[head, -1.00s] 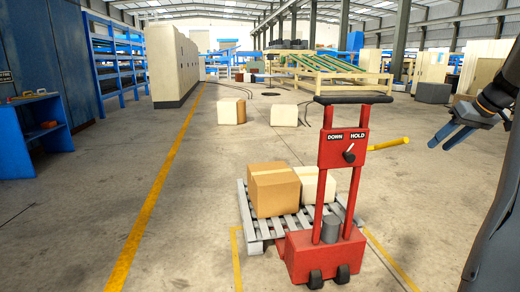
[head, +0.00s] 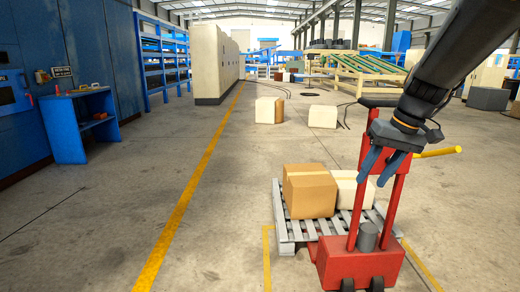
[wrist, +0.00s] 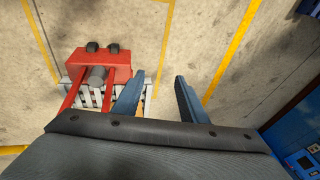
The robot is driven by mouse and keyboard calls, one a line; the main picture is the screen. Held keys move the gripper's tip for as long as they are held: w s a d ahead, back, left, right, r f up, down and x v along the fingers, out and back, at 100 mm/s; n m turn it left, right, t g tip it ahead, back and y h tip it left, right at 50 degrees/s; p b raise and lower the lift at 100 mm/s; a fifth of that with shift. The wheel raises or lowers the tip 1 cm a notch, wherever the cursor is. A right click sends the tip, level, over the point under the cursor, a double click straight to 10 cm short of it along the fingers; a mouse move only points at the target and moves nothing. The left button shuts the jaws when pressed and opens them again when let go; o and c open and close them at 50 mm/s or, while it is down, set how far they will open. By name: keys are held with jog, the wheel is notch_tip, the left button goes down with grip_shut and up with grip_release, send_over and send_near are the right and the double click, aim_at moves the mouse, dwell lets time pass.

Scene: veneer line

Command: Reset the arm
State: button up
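My gripper (head: 378,166) hangs from my dark arm at the right of the head view, fingers pointing down. It is in front of the red pallet jack (head: 358,265) and hides part of its upper frame and panel. In the wrist view my gripper's blue fingers (wrist: 159,98) stand apart with bare floor between them, and nothing is held. The red jack also shows at the left of the wrist view (wrist: 100,68).
A grey pallet (head: 286,232) at the jack carries a cardboard box (head: 308,192) and a white box (head: 349,190). Two more boxes (head: 268,111) (head: 322,116) lie farther back. A blue bench (head: 68,130) stands left. The floor around the yellow line (head: 190,190) is clear.

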jog(key=s+a+f+n+g, duration=0.15)
jog(key=s+a+f, duration=0.25)
jog(key=s+a, duration=0.8)
jog(key=s+a+f+g+h+p, duration=0.1)
jog(key=s+a+f, duration=0.1)
jog(key=s+a, duration=0.35)
jog(key=s+a+f+h, duration=0.1)
jog(key=s+a+f, duration=0.1)
jog(key=s, duration=0.6)
jog(key=d+r+m+p, duration=0.1)
jog(key=d+r+p, duration=0.6)
jog(key=p, duration=0.6)
jog(key=shift+w+d, duration=0.2)
jog(key=shift+d, duration=0.35)
jog(key=shift+c, duration=1)
jog(key=shift+s+m, duration=0.1)
jog(key=shift+m, duration=0.15)
